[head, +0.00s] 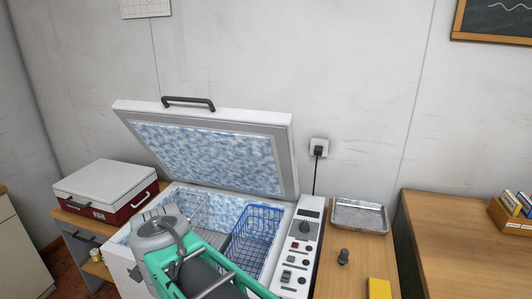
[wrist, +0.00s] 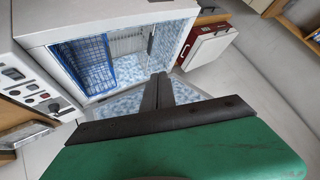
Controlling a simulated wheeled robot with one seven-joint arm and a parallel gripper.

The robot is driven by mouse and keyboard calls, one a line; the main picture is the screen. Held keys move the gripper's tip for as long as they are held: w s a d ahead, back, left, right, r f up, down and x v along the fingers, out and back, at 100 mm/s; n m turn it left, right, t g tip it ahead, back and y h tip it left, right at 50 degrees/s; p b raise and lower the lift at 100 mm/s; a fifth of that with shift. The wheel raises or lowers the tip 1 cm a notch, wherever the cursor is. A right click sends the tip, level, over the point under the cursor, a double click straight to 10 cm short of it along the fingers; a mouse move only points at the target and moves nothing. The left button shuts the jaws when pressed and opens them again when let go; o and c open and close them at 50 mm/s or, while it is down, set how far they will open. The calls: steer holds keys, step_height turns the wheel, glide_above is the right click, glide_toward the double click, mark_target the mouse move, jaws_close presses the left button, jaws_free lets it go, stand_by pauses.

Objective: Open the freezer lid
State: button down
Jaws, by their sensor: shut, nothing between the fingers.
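The freezer lid (head: 205,152) stands raised and tilted back in the head view, its frosted inner side facing out and its dark handle (head: 188,101) at the top edge. The white chest freezer (head: 124,262) below is uncovered, with frosty walls and a blue wire basket (head: 252,236) inside. In the wrist view the blue basket (wrist: 85,62) and the frosted interior show beyond my gripper (wrist: 160,78). My gripper is shut and empty, its fingers together in front of the freezer opening. In the head view my arm hides part of the opening and the fingertips.
A control panel (head: 298,249) runs along the freezer's right side. A metal tray (head: 358,216) and a yellow object (head: 379,288) lie on the wooden surface to the right. A red and white box (head: 106,191) stands on the left cabinet. The wall is close behind the lid.

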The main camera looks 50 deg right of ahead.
steer(key=w+d+f+m+t+h+b, duration=0.1)
steer(key=d+f+m+h+b, duration=0.1)
steer(key=d+m+h+b, duration=0.65)
steer(key=m+g+h+b, duration=0.1)
steer(key=m+h+b, duration=0.85)
steer(key=m, duration=0.35)
glide_toward(269, 126)
steer(key=p+x, duration=0.6)
steer(key=p, duration=0.1)
steer(key=shift+w, duration=0.1)
steer(key=shift+w+d+r, duration=0.15)
steer(key=shift+w+d, duration=0.05)
steer(key=shift+d, duration=0.15)
